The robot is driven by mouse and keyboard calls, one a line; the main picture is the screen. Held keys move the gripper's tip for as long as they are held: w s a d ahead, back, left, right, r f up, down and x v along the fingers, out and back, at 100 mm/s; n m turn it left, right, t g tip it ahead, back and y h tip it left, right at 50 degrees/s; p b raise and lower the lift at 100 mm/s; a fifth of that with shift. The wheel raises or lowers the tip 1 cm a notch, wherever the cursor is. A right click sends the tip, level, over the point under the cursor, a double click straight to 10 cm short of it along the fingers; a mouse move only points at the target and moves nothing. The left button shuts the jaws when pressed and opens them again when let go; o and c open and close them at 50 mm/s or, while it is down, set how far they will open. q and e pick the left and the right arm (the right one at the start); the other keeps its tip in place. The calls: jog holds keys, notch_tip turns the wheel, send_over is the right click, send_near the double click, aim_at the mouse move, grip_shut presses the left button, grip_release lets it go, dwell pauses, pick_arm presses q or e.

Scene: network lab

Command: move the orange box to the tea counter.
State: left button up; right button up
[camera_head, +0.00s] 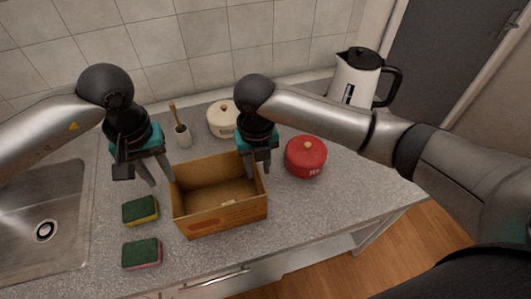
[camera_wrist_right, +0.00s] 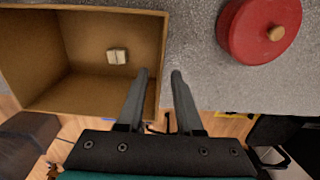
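The orange-brown open box (camera_head: 232,217) stands on the grey counter with a small pale block (camera_wrist_right: 117,56) inside. My left gripper (camera_head: 161,183) is open at the box's left side, its fingers pointing down; one fingertip overlaps the left wall's edge in the head view, and I cannot tell if it touches. My right gripper (camera_head: 259,171) is open at the box's right wall. In the right wrist view its fingers (camera_wrist_right: 159,75) are apart, on either side of that wall's rim, with gaps visible.
The counter (camera_head: 330,205) also holds a red pot (camera_head: 305,160) right of the box, a cream pot (camera_head: 222,122), a utensil cup (camera_head: 183,138), a white kettle (camera_head: 354,80), and green sponges (camera_head: 140,211) (camera_head: 141,255). A sink (camera_head: 45,225) is at left.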

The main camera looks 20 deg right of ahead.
notch_tip(320, 180, up, 7)
jog(key=shift+f, duration=0.15)
jog(key=shift+s+f, duration=0.1)
dwell(0.5)
